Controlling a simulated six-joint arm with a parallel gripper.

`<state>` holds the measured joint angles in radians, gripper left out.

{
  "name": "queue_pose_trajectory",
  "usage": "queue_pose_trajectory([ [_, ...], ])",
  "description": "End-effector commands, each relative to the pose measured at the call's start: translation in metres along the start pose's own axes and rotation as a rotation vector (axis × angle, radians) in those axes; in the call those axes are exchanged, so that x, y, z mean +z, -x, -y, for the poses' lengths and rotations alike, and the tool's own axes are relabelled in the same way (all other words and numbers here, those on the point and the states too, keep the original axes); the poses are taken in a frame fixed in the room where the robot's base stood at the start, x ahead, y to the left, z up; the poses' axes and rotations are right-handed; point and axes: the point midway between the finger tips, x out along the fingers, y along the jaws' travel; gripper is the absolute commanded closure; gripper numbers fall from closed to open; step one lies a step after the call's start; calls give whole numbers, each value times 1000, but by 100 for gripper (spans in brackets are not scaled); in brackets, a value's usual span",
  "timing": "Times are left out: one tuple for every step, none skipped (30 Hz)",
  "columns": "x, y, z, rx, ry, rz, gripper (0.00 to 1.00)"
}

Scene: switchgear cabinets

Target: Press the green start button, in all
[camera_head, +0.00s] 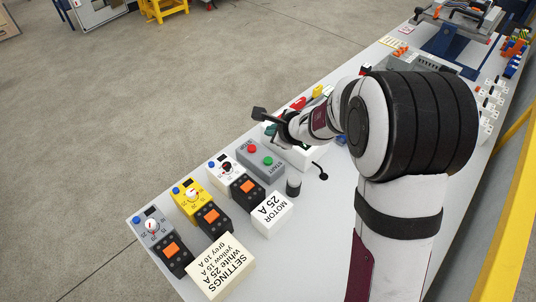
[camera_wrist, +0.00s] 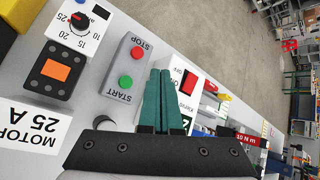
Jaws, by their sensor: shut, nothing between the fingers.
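The green start button (camera_wrist: 125,82) sits on a grey button box (camera_wrist: 128,57), beside the word START. The red stop button (camera_wrist: 137,52) is on the same box by the word STOP. In the head view the green button (camera_head: 267,161) and red button (camera_head: 252,148) also show on the grey box (camera_head: 259,160). My gripper (camera_wrist: 162,75) has its two teal fingers shut together and empty. In the wrist view the fingers lie just right of the green button; I cannot tell the height gap. In the head view the gripper is to the right of the box, partly hidden by my arm.
Left of the box stand a white (camera_head: 227,168), a yellow (camera_head: 191,198) and a grey dial unit (camera_head: 151,226) with orange-buttoned blocks. Signs MOTOR 25 A (camera_head: 273,214) and SETTINGS (camera_head: 219,267) stand in front. A small black cylinder (camera_head: 294,186) stands near the box.

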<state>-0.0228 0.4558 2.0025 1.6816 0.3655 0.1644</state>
Motion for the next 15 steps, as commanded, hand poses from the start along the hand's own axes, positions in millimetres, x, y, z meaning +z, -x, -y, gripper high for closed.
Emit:
queue_pose_trajectory([
  [0, 0, 0, 0, 0, 0, 100],
  [0, 0, 0, 1, 0, 0, 100],
  [-1, -1, -1, 1, 1, 1, 100],
  [-2, -2, -2, 2, 1, 1, 100],
  [-3, -4, -4, 3, 0, 1, 100],
  [-5, -7, -6, 5, -1, 2, 100],
  [-6, -9, -8, 5, -1, 2, 100],
  [-8, -12, -10, 5, -1, 3, 100],
  [-12, -16, -13, 5, -2, 2, 100],
  [-14, -19, -15, 4, -1, 1, 100],
  [-17, -23, -18, 4, 0, -1, 100],
  [-19, -27, -21, 5, -1, 1, 100],
  [-22, -30, -23, 5, -1, 2, 100],
  [-24, -33, -25, 6, -1, 2, 100],
  [-27, -37, -28, 5, 0, 1, 100],
])
